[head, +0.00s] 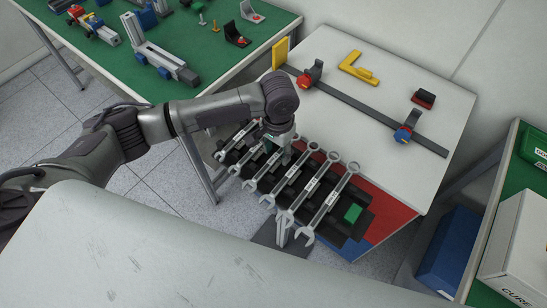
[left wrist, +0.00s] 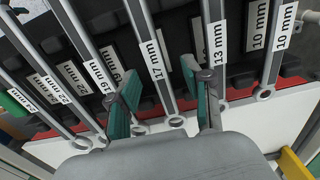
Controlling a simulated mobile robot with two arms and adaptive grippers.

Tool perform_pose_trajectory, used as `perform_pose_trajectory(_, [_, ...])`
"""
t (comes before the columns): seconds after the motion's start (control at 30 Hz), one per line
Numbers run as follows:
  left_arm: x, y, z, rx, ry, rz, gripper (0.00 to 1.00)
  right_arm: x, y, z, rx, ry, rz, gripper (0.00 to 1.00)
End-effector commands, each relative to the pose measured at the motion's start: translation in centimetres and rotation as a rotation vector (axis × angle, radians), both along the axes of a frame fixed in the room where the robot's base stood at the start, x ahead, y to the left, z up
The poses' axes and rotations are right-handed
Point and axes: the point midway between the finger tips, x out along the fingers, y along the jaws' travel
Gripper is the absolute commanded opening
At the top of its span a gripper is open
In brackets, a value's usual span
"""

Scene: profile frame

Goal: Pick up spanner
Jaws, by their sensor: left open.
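Several silver spanners (head: 265,187) lie side by side on a black rack (head: 357,197), their ring ends toward the white-topped cabinet. My left gripper (head: 281,146) is over the ring ends near the middle of the row. In the left wrist view my left gripper (left wrist: 165,102) is open, its two teal-padded fingers apart. The spanner labelled 17 mm (left wrist: 155,60) runs between the fingers, with its ring end visible below them. I cannot tell how far down the fingers reach. A spanner labelled 13 mm (left wrist: 218,42) is beside the right finger. My right gripper is not in view.
The cabinet top (head: 345,125) carries a dark rail with clamps (head: 405,134) and a yellow angle piece (head: 358,68). A green table (head: 95,68) with vices and tools stands at the back left. Boxes (head: 515,245) stand at the right. A pale surface (head: 180,260) fills the front.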

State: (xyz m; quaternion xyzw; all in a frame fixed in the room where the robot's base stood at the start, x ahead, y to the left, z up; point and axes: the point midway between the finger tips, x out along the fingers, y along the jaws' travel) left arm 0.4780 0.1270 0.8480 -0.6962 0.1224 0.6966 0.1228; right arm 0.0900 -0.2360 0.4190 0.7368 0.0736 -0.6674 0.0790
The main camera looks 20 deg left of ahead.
Motion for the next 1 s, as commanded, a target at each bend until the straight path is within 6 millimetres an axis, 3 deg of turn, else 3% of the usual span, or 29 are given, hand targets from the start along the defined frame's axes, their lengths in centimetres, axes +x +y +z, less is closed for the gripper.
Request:
perform_pose_trajectory(0.13, [0.0, 0.0, 0.0, 0.0, 0.0, 0.0, 0.47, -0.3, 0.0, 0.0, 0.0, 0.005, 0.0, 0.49])
perform_pose_trajectory(0.4, [0.0, 0.0, 0.1, 0.0, -0.001, 0.0, 0.02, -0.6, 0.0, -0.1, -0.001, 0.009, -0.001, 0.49])
perform_pose_trajectory(0.8, [0.1, 0.0, 0.2, -0.001, -0.002, 0.0, 0.0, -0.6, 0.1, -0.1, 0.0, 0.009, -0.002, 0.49])
perform_pose_trajectory(1.0, [0.1, -0.1, 1.6, -0.002, -0.005, -0.001, 0.0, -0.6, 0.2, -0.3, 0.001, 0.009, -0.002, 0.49])
